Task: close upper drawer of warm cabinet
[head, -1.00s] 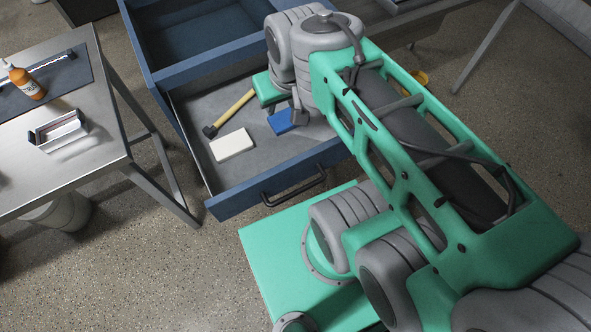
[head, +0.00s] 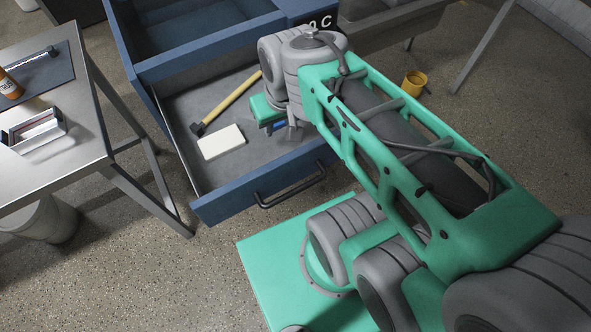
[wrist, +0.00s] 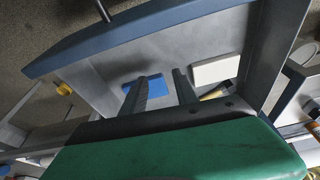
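The blue cabinet (head: 118,38) has a drawer (head: 215,208) pulled out toward me, with a dark bar handle (head: 290,187) on its front. It holds a hammer (head: 232,98), a white block (head: 221,142) and a blue block (head: 277,127), which my gripper partly covers. My gripper (head: 290,132) is over the drawer's inside, behind the front panel. In the wrist view its two fingers (wrist: 160,85) are apart with nothing held between them. The blue block (wrist: 151,84) shows near one finger, the white block (wrist: 214,70) beyond the other. The drawer front (wrist: 150,35) crosses the upper part.
A blue-walled compartment (head: 205,45) stands open behind the drawer. A metal table (head: 85,140) with a bottle (head: 8,85) and a small box (head: 35,132) is at left, a bin (head: 42,218) below it. A yellow cup (head: 413,83) is at right. Floor at lower left is clear.

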